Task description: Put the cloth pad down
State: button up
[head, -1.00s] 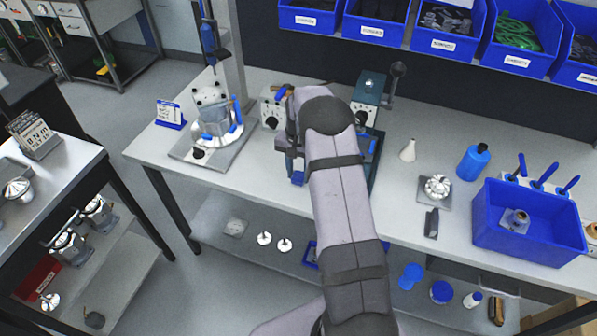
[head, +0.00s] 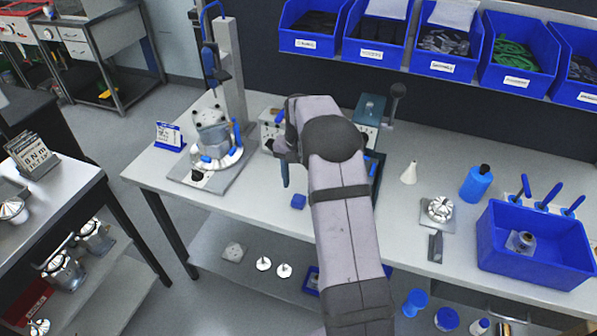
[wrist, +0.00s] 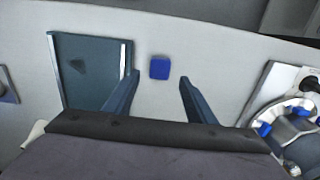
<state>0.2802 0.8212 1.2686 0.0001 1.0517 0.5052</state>
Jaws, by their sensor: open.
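The cloth pad (head: 298,201) is a small blue square lying flat on the bench near its front edge. In the wrist view the pad (wrist: 160,67) shows between and beyond my two fingertips, with pale bench all around it. My gripper (head: 286,174) is open and empty, its fingers pointing down above the bench just behind the pad in the head view. In the wrist view the fingers (wrist: 158,80) are wide apart, with neither one touching the pad.
A dark teal tray (wrist: 90,75) lies beside the pad. A fixture with a round metal housing (head: 215,145) stands left on the bench. A blue bin (head: 535,250), a blue bottle (head: 476,183) and a white cone (head: 409,173) are to the right. Bench left of the pad is clear.

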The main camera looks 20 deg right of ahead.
aim_at(297, 201)
notch_tip(297, 201, up, 6)
jog(key=b, duration=0.1)
jog(key=shift+r, duration=0.1)
jog(key=s+a+f+n, duration=0.2)
jog(key=s+a+n, duration=0.2)
jog(key=s, duration=1)
jog(key=s+a+f+n, duration=0.2)
jog(key=s+a+n, duration=0.3)
jog(key=s+a, duration=0.5)
jog(key=s, duration=0.4)
jog(key=shift+a+f, duration=0.2)
notch_tip(297, 201, down, 14)
jog(key=b, duration=1.4)
